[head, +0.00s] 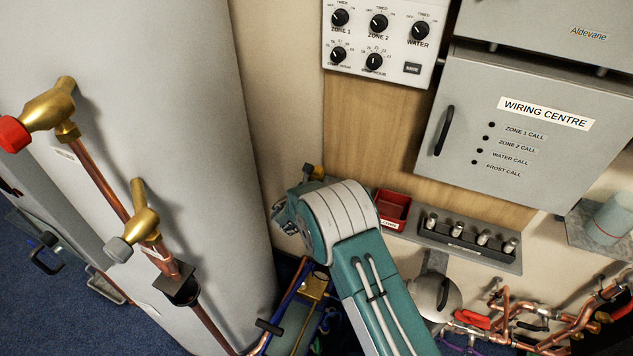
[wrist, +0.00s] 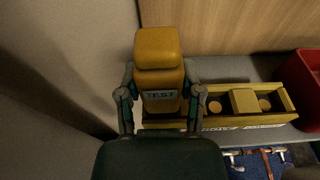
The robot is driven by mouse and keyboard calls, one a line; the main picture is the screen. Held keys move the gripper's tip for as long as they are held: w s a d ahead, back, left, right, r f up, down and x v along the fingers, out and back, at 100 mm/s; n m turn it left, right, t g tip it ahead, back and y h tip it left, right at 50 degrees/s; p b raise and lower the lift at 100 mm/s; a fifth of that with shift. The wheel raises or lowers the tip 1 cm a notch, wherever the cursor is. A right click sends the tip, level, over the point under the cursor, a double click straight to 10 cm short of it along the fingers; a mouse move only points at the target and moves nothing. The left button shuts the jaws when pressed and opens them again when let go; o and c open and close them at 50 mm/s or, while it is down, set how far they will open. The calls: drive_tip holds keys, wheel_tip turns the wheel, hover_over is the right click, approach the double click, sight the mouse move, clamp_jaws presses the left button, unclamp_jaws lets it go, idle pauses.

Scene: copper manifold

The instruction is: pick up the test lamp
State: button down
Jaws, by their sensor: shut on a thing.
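The test lamp (wrist: 158,48) is a yellow block with a rounded cap and a label reading TEST. It stands upright in the middle of the wrist view. My gripper (wrist: 159,85) is shut on it, with one dark finger on each side of its body. Behind it is a yellow holder (wrist: 258,122) with round openings, and the lamp hides its left end. I cannot tell whether the lamp's base is still in the holder. In the head view, my arm hides most of my gripper (head: 287,213).
A red bin (head: 394,208) is right of my arm, beside a rack of metal-capped parts (head: 468,238). A large grey cylinder (head: 180,150) with brass valves stands close on the left. The wiring centre box (head: 540,130) projects at upper right. Copper pipes (head: 560,325) run at lower right.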

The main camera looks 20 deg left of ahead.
drive_tip(key=shift+r, duration=0.15)
drive_tip(key=shift+r, duration=0.2)
wheel_tip(320, 180, up, 2)
drive_tip(key=shift+r, duration=0.15)
drive_tip(key=s+d+r, duration=0.6)
drive_tip(key=d+r, duration=0.4)
drive_tip(key=d, duration=0.2)
drive_tip(key=shift+s+d, duration=0.15)
drive_tip(key=shift+d, duration=0.15)
drive_tip(key=shift+a, duration=0.1)
